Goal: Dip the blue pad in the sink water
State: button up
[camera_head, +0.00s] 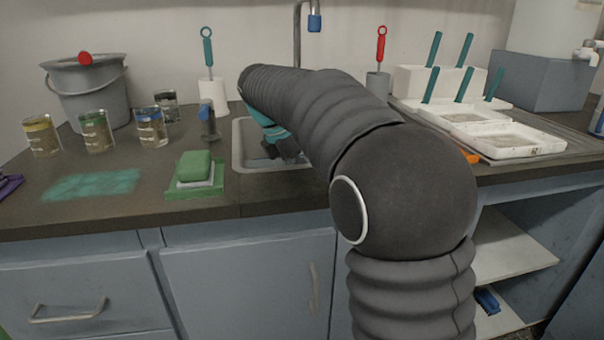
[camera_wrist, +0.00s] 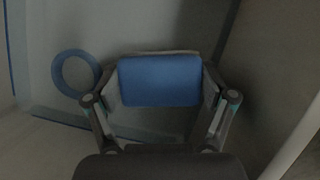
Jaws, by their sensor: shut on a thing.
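In the wrist view the blue pad (camera_wrist: 160,80) is held between the two fingers of my gripper (camera_wrist: 160,100), which is shut on it. A pale layer shows along the pad's far edge. In the head view my gripper (camera_head: 285,150) points down into the sink (camera_head: 242,150), and my arm hides much of the basin. The pad is not visible in the head view. The wrist view is dim and shows the basin around the pad. I cannot tell whether the pad touches the water.
A blue ring (camera_wrist: 76,73) lies left of the pad in the wrist view. A green pad (camera_head: 194,166) rests on a green tray (camera_head: 180,194) left of the sink. Several jars, a grey bucket (camera_head: 98,98) and a faucet (camera_head: 298,35) stand behind. White trays (camera_head: 520,142) are at right.

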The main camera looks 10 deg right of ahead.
notch_tip(320, 180, up, 7)
jog(key=p, duration=0.6)
jog(key=shift+p, duration=0.35)
notch_tip(320, 180, up, 8)
